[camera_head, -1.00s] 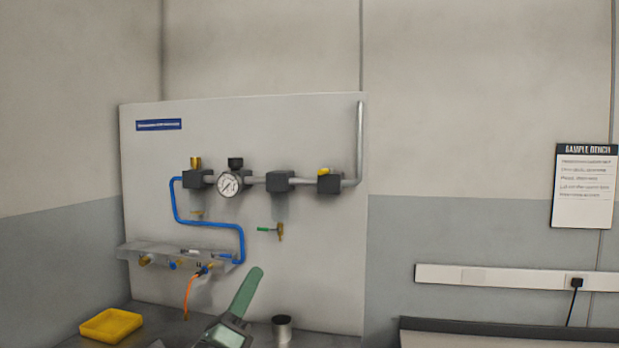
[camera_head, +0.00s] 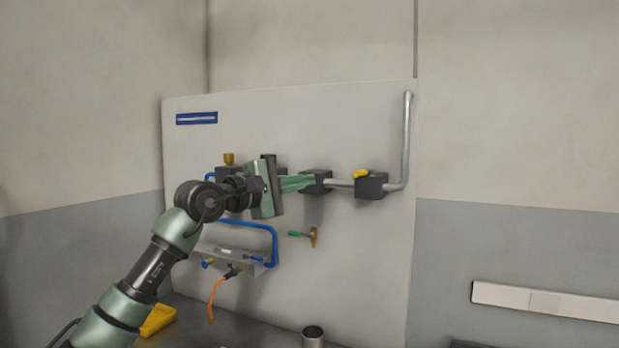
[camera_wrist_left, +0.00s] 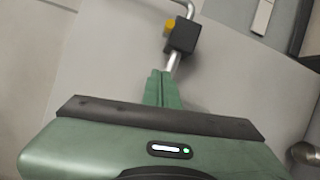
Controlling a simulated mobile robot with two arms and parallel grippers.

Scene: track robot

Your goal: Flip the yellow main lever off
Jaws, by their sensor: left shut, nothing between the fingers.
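The yellow main lever (camera_head: 360,174) sits on top of a dark valve block (camera_head: 371,186) at the right end of the grey pipe on the panel. In the left wrist view the yellow lever (camera_wrist_left: 170,27) shows on the side of its block (camera_wrist_left: 181,36), beyond the fingertips. My left gripper (camera_head: 312,182) is shut and empty. In the head view its green fingers point right, over the middle block of the pipe, to the left of the lever and apart from it. In the left wrist view the gripper (camera_wrist_left: 160,75) points up toward the pipe and block. My right gripper is not in view.
Blue tubing (camera_head: 272,240) and a manifold with an orange hose (camera_head: 214,292) are lower left. A yellow tray (camera_head: 158,320) and a metal cup (camera_head: 313,338) stand below.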

